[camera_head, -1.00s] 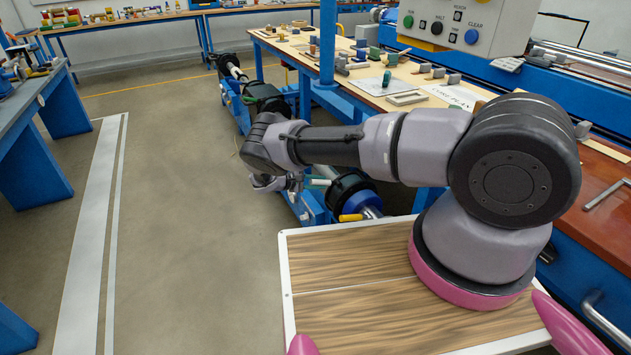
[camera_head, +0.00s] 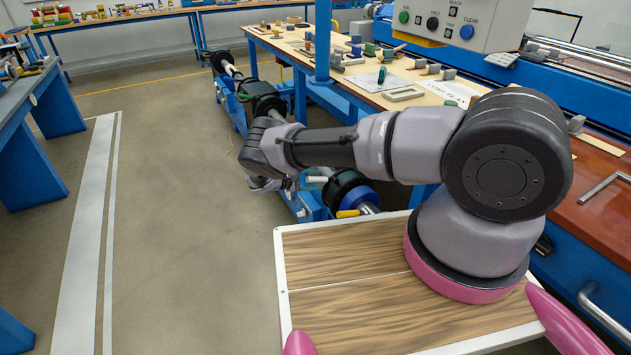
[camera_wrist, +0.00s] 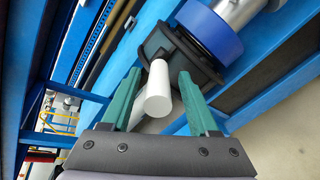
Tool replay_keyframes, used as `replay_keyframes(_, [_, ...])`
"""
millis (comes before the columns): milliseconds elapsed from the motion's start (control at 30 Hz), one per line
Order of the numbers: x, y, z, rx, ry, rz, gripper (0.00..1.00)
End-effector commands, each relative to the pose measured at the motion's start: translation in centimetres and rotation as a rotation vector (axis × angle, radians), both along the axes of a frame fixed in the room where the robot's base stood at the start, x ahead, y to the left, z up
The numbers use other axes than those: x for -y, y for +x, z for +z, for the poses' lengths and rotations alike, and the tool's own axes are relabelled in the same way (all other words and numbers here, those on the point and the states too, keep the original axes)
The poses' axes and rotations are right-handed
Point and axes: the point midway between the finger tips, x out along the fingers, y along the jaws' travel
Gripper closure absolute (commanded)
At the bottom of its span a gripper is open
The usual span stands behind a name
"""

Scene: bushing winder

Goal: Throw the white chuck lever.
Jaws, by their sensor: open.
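The white chuck lever (camera_wrist: 157,90) is a short white rod on a dark chuck body (camera_wrist: 185,52) in the wrist view. Its rounded end points toward my gripper. My gripper (camera_wrist: 158,74) is open, with one green finger on each side of the lever and a visible gap to both. I cannot tell how deep the lever sits between them. In the head view the lever (camera_head: 317,179) shows small beside my gripper (camera_head: 290,184), at the black chuck (camera_head: 349,190). My wrist hides part of the gripper there.
A blue ring (camera_wrist: 208,32) and a metal shaft adjoin the chuck. Blue machine rails lie close on both sides. A yellow handle (camera_head: 348,213) sticks out near the chuck. A bench with loose parts (camera_head: 400,75) stands behind. The floor (camera_head: 185,220) at left is clear.

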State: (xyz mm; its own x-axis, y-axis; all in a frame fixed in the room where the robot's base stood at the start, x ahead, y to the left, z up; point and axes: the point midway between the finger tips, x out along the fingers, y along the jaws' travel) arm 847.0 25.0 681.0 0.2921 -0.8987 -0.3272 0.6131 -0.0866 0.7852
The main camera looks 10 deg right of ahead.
Motion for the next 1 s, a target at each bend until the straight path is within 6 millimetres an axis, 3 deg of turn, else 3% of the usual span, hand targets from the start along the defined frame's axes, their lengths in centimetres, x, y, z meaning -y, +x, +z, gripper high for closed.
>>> replay_keyframes(167, [-1.1, -0.3, 0.4, 0.001, 0.002, 0.001, 0.39])
replay_keyframes(633, [-8.7, -2.7, 3.1, 0.001, 0.000, 0.002, 0.39])
replay_keyframes(1000, [-9.8, -3.2, 3.5, 0.000, 0.000, 0.000, 0.39])
